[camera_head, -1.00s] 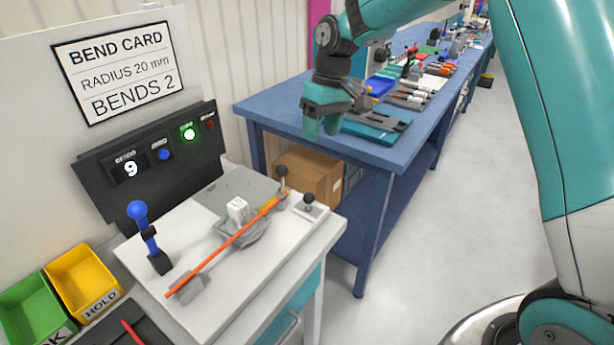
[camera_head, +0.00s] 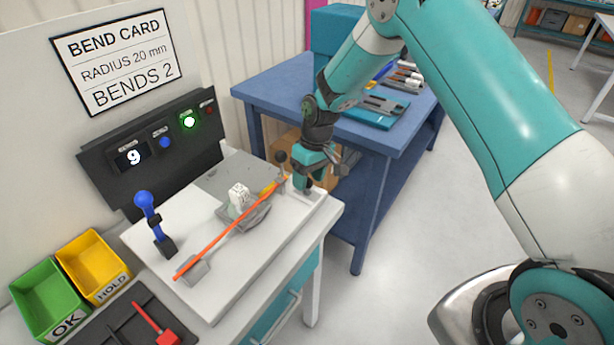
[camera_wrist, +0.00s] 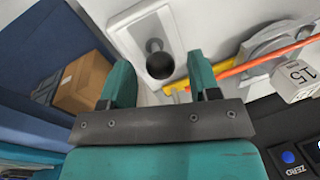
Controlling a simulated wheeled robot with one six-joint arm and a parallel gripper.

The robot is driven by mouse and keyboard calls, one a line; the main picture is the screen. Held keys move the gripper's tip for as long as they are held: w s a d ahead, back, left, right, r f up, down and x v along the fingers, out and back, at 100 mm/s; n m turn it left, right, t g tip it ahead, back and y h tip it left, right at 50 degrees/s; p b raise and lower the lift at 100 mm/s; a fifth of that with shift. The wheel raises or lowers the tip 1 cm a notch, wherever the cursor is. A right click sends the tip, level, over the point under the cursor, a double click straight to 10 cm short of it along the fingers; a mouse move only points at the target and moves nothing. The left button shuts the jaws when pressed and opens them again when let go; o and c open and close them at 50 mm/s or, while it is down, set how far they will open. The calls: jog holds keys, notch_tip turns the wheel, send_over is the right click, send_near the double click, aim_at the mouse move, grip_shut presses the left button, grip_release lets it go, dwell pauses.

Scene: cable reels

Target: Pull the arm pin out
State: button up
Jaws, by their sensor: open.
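A black ball-knobbed pin (camera_wrist: 160,62) stands in a pale plate (camera_wrist: 148,28) at the bench's right corner. I take it for the arm pin; no label shows. In the wrist view the knob lies between the two fingertips of my gripper (camera_wrist: 160,75), which are apart and not visibly touching it. In the head view my gripper (camera_head: 303,185) points down over that corner and hides the knob.
An orange rod (camera_head: 230,232) with a yellow end crosses the white bench (camera_head: 245,275), beside a white block (camera_head: 239,195) on a grey former. A blue-knobbed lever (camera_head: 147,205) stands at left. A cardboard box (camera_wrist: 82,82) sits under the blue table (camera_head: 270,90).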

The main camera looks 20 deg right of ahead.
jog(key=shift+s+a+f, duration=0.1)
jog(key=shift+f, duration=0.35)
jog(key=shift+c, duration=0.2)
grip_shut()
jog(key=shift+r+p, duration=0.5)
jog(key=shift+r, duration=1)
jog(key=shift+o, duration=0.2)
grip_release()
jog(key=shift+r, duration=0.1)
